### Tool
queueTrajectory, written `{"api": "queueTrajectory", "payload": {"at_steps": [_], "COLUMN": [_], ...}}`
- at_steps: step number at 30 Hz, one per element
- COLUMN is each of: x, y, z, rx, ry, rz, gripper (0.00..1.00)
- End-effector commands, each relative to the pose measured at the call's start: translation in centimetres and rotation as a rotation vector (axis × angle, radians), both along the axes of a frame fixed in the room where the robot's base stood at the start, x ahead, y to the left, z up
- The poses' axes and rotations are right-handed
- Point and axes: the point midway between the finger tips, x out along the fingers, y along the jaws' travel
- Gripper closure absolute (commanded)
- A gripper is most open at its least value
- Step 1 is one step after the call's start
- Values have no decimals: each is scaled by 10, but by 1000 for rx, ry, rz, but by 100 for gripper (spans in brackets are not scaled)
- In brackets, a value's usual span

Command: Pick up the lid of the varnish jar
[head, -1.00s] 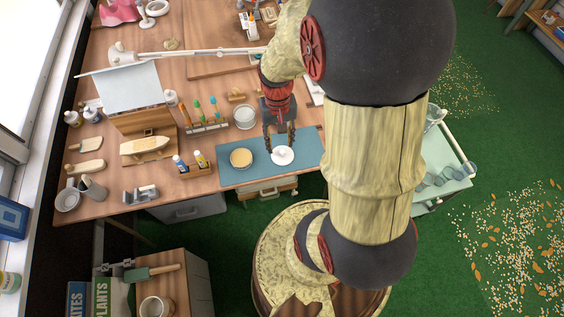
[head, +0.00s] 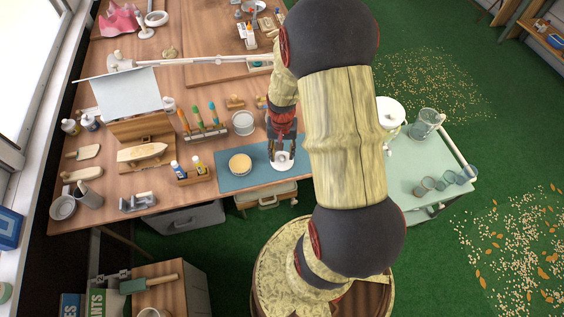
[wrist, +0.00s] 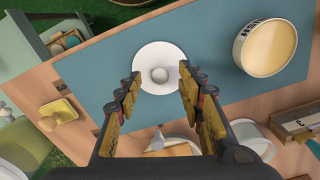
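The lid (head: 282,164) is a white round disc with a small knob, lying on the blue mat (head: 232,183). In the wrist view the lid (wrist: 158,52) lies beyond my fingertips, its knob centred between them. My gripper (head: 282,157) is open and empty over the lid, pointing down; its two fingers also show in the wrist view (wrist: 160,78). I cannot tell the exact height of the tips above the lid. The varnish jar (head: 240,164), open with yellowish contents, stands left of the lid on the mat; it also shows in the wrist view (wrist: 265,47).
A white bowl-like container (head: 243,123) stands behind the mat. A wooden holder with small bottles (head: 192,175) and a brush rack (head: 206,133) are to the left. A green cart (head: 430,165) with glasses stands right of the bench. The mat around the lid is mostly bare.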

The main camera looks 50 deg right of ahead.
Motion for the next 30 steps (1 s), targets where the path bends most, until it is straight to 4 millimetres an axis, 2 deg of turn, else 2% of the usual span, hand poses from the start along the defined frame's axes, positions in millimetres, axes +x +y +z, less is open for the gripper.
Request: {"api": "queueTrajectory", "payload": {"at_steps": [1,3,9,26,30], "x": [0,0,0,0,0], "y": [1,1,0,0,0], "z": [-9,-13,-12,-12,-12], "rx": [1,0,0,0,0], "ry": [2,1,0,0,0], "rz": [0,0,0,0,0], "gripper": [62,62,62,93,94]}}
